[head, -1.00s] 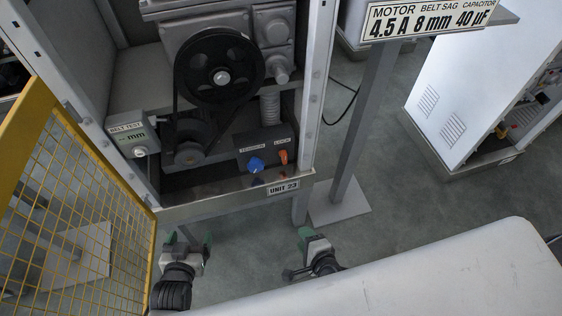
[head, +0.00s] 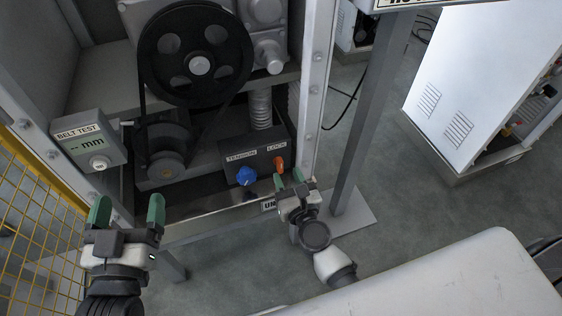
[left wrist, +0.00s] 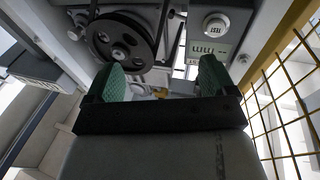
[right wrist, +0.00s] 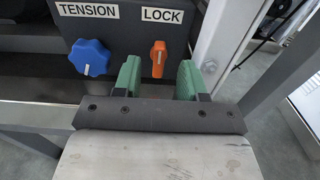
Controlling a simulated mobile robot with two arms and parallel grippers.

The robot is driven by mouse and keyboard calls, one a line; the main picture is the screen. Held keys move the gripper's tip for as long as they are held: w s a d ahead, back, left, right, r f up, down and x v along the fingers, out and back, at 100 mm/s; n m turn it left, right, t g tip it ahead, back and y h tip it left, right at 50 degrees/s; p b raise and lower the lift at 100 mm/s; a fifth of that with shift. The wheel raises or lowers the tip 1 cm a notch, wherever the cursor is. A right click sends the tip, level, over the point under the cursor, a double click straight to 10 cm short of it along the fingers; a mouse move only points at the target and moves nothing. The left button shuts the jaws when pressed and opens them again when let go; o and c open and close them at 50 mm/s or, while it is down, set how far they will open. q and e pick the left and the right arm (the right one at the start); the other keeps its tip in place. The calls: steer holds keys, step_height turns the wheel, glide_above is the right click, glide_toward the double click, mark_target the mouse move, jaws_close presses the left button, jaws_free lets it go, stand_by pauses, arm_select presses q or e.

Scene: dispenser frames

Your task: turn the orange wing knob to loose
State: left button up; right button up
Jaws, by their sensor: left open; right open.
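The orange wing knob (head: 279,164) sits under the LOCK label on the dark control box (head: 262,158). In the right wrist view the orange knob (right wrist: 158,58) has its wing standing about upright. My right gripper (head: 288,179) is open and empty, just in front of and below the knob. In its wrist view the knob shows between and beyond the green fingertips (right wrist: 158,77), nearer the left one, apparently not touched. My left gripper (head: 127,210) is open and empty at the lower left, in front of the cabinet; its green fingertips (left wrist: 163,78) show in the left wrist view.
A blue TENSION knob (head: 246,176) sits left of the orange one. The belt test meter (head: 90,141) reads "-- mm". A black pulley (head: 196,66) with belt is above. A metal post (head: 362,130) stands at the right, yellow mesh (head: 42,225) at the left.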

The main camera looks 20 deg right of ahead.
mark_target(281, 164)
steer(key=w, duration=0.5)
steer(key=shift+a, duration=0.1)
steer(key=c, duration=0.7)
